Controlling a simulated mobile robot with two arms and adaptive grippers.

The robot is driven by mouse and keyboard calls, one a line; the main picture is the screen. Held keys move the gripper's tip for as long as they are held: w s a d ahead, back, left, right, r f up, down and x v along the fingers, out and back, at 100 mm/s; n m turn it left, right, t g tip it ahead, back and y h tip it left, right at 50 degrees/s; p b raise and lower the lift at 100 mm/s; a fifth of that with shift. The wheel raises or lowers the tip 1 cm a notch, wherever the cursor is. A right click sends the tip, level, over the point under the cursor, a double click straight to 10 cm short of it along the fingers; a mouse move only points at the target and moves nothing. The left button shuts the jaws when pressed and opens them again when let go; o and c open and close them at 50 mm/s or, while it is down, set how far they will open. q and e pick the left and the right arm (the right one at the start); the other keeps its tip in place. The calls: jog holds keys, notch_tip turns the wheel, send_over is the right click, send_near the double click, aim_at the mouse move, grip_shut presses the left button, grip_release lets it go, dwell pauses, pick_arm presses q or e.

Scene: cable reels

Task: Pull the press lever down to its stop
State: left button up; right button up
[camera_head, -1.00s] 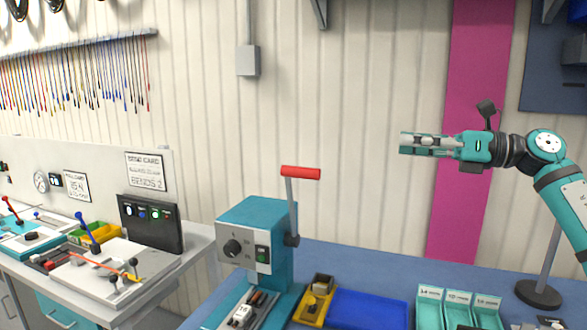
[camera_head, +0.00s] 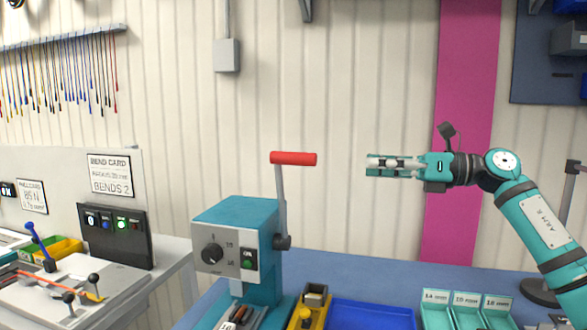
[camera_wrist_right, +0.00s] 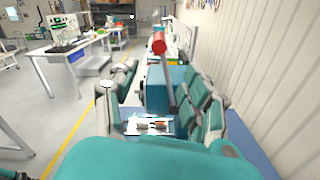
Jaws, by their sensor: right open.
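The press (camera_head: 238,240) is a teal box with a grey front panel, a dial and a green button. Its lever (camera_head: 281,200) stands nearly upright on the right side, with a red grip (camera_head: 293,158) on top. My right gripper (camera_head: 370,166) is open and empty, to the right of the red grip at about its height, with a clear gap. In the right wrist view the red grip (camera_wrist_right: 159,43) shows ahead between the open fingers (camera_wrist_right: 160,95), with the lever (camera_wrist_right: 169,84) below it. My left gripper is in neither view.
A blue tray (camera_head: 372,316), a yellow bin (camera_head: 309,312) and labelled teal bins (camera_head: 466,312) stand on the blue bench right of the press. A bending jig (camera_head: 60,292) is on the left bench. The pale wall (camera_head: 350,80) is behind.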

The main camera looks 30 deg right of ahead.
aim_at(294, 159)
jog(key=p+x, duration=0.4)
jog(key=x, duration=0.1)
jog(key=p+x, duration=0.4)
jog(key=x, duration=0.1)
jog(key=p+x, duration=0.5)
jog(key=x, duration=0.1)
jog(key=shift+a+r, duration=0.15)
jog(key=shift+r, duration=0.15)
jog(key=shift+w+a+f, duration=0.15)
jog(key=shift+w+a, duration=0.1)
jog(key=shift+w, duration=0.05)
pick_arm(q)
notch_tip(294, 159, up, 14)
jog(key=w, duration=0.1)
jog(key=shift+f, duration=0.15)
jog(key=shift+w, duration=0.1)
pick_arm(e)
grip_shut()
